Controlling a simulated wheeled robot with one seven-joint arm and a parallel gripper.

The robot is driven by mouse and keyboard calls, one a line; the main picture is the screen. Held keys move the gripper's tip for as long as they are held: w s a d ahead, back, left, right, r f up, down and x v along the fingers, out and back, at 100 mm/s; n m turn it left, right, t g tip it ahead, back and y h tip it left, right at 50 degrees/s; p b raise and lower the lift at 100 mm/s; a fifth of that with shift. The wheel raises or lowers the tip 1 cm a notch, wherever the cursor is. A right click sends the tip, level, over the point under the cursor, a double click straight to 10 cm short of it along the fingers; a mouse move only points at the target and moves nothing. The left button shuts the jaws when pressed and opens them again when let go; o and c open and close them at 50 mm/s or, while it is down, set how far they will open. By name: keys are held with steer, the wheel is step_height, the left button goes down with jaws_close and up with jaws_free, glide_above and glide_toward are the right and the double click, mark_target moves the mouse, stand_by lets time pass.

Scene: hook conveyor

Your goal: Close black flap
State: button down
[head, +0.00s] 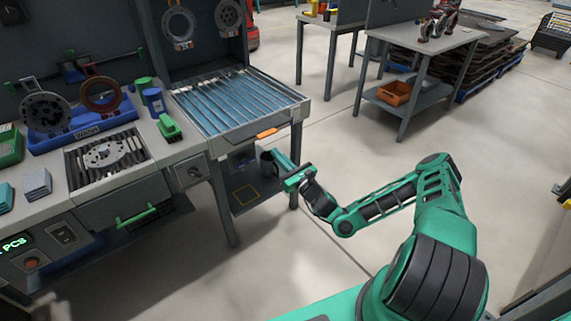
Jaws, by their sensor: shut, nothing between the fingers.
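My gripper (272,163), on the green arm reaching in from the right, is beside the front right leg of the roller table, below its front edge. Its dark fingers point left toward the space under the table and are small in this view. I see nothing held. I cannot make out for sure which part is the black flap. A dark grey front panel (113,203) with a green handle (137,216) is under the left workbench, well left of my gripper. The dark space under the roller table is partly hidden by my gripper.
The roller table (239,98) has an orange handle (267,133) on its front edge, just above my gripper. The workbench carries a blue tray (74,137) and green and blue containers. The floor to the right is clear up to another table (424,45).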

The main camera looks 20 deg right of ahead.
mark_target(263, 131)
steer(key=shift+w+a+r, duration=0.1)
steer(key=shift+w+r, duration=0.25)
steer(key=shift+r, duration=0.35)
steer(key=shift+w+a+r, duration=0.1)
steer(key=shift+w+r, duration=0.2)
steer(key=shift+r, duration=0.45)
steer(key=shift+w+a+r, duration=0.1)
steer(key=shift+w+r, duration=0.25)
steer(key=shift+r, duration=0.35)
steer(key=shift+d+r, duration=0.15)
steer(key=shift+r, duration=0.15)
